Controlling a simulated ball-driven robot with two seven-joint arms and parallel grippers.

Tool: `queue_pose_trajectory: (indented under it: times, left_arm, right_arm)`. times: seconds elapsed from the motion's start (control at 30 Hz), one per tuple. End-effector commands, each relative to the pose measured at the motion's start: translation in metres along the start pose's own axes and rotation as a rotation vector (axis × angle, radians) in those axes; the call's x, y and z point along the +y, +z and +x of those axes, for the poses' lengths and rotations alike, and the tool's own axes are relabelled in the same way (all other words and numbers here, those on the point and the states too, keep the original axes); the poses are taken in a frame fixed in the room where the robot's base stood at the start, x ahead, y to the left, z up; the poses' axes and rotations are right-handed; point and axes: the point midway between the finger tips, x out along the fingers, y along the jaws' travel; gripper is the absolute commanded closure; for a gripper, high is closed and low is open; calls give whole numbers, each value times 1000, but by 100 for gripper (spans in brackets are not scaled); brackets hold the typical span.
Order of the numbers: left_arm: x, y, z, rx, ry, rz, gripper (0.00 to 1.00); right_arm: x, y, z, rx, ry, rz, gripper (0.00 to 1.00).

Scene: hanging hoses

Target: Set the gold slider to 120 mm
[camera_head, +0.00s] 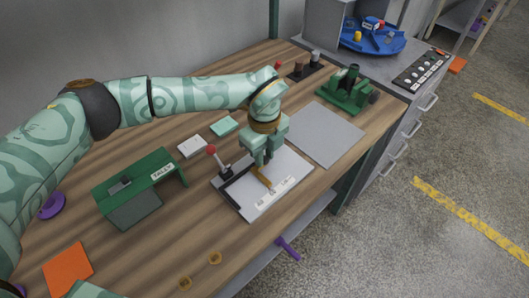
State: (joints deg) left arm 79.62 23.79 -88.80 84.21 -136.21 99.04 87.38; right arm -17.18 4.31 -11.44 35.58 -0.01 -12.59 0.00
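The gold slider (261,177) is a short gold bar on a white board (243,188) with a dark slot along its left side. Small printed labels (275,192) run along the board's front part; I cannot read them. My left gripper (262,163) points down over the board, its fingertips right at the slider's upper end. The gripper hides part of the slider and board. I cannot tell whether the fingers are closed on the slider or only beside it.
A red-knobbed lever (213,154) stands at the board's left edge. A green stand labelled TALLY (150,178) is further left. A bare grey plate (325,134) lies to the right, with a green device (348,92) behind it. Two gold rings (215,257) lie near the front edge.

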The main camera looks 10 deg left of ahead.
Motion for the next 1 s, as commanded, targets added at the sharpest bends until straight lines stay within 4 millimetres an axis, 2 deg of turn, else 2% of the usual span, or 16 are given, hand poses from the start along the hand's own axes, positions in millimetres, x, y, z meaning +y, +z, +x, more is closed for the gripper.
queue_pose_trajectory:
  times: [0.03,0.07,0.23,0.5,0.77,0.8,0.87,0.9,1.0]
  left_arm:
    - [0,0,0,0,0,0,92]
    - [0,0,0,0,0,0,100]
    - [-3,0,1,0,0,0,100]
    - [-38,0,2,1,1,-1,100]
    - [-40,0,0,0,1,0,100]
    - [-40,0,0,0,1,0,81]
    - [-40,0,0,0,1,0,65]
    - [-40,0,0,0,1,0,62]
    - [-40,0,0,0,1,0,62]
  right_arm:
    - [0,0,0,-1,0,0,64]
    - [0,0,0,-1,0,0,64]
    - [0,1,1,-3,0,0,64]
    - [0,8,15,-17,-2,-2,64]
    - [3,8,14,-17,2,-4,64]
    - [3,8,14,-17,2,-4,64]
    - [3,8,14,-17,2,-4,64]
    - [3,8,14,-17,2,-4,64]
    - [3,8,14,-17,2,-4,64]
